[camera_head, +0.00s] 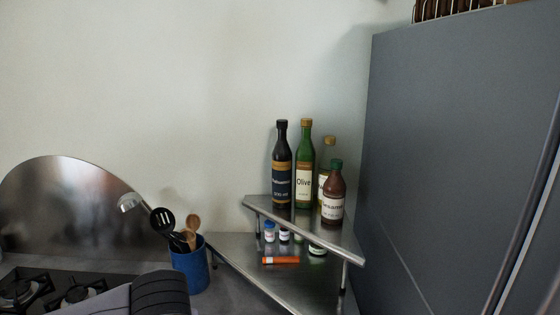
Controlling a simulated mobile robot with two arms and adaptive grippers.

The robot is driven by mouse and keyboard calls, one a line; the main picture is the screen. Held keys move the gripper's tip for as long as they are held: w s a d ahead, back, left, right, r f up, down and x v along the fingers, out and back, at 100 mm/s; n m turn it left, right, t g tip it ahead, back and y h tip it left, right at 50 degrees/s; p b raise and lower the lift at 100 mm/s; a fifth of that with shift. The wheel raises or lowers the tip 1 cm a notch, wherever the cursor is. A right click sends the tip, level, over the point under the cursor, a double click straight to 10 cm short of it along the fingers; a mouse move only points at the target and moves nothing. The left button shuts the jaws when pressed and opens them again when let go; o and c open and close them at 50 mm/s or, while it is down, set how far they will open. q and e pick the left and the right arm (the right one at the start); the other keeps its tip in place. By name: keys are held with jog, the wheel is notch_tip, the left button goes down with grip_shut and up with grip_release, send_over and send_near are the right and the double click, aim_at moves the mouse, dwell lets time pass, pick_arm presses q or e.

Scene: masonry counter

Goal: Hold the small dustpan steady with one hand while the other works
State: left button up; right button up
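I see no dustpan in the head view. Neither gripper can be made out in it. A grey shape with a dark ribbed part (160,293) enters at the bottom left and is cut off by the picture edge; I cannot tell what it is.
A gas hob (50,288) with a curved metal splashback (62,205) is at left. A blue utensil holder (190,270) stands beside a two-tier metal corner shelf (285,216) with several bottles and small jars. An orange tube (281,260) lies on its lower tier. A tall grey cabinet (450,130) blocks the right.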

grip_shut()
dwell(0.5)
jog(key=c, duration=1.2)
grip_release()
jog(key=o, duration=1.5)
jog(key=shift+c, duration=0.2)
